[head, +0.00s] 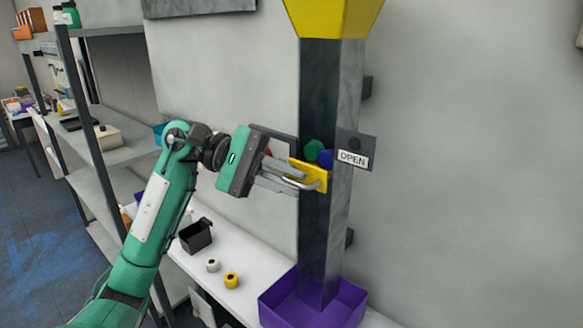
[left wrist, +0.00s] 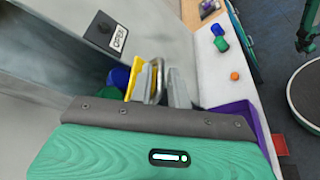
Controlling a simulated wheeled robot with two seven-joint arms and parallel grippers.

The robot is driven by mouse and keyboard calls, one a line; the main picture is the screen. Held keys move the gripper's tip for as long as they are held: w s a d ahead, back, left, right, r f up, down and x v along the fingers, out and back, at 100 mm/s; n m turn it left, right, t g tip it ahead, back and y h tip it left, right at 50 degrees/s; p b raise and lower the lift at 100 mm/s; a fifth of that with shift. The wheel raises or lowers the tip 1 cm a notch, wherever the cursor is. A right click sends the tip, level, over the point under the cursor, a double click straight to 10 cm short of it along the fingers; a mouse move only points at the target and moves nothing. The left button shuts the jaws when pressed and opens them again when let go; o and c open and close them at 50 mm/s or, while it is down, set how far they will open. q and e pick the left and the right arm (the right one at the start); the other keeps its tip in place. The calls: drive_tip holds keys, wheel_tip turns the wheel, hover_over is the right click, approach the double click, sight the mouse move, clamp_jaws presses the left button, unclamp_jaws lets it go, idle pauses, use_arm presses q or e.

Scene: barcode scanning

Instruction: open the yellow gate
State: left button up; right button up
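The yellow gate (head: 322,178) is a small panel with a curved metal handle (head: 300,184), set across the grey chute (head: 320,230). A green ball (head: 314,149) and a blue ball (head: 325,159) show in the chute just above it. My left gripper (head: 298,180) is at the handle, its fingers beside it. In the left wrist view the gate (left wrist: 137,76) and the handle (left wrist: 157,80) show close to the fingers. Whether the fingers press on the handle cannot be told. My right gripper is not in view.
A plate marked OPEN (head: 353,158) is right of the gate. A yellow funnel (head: 335,15) tops the chute, and a purple bin (head: 345,308) stands below it. A black container (head: 196,236) and two small rolls are on the white table. Shelves (head: 100,183) stand at left.

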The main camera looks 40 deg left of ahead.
use_arm(q)
drive_tip(key=shift+w+d+f, duration=0.15)
drive_tip(key=shift+d, duration=0.4)
clamp_jaws()
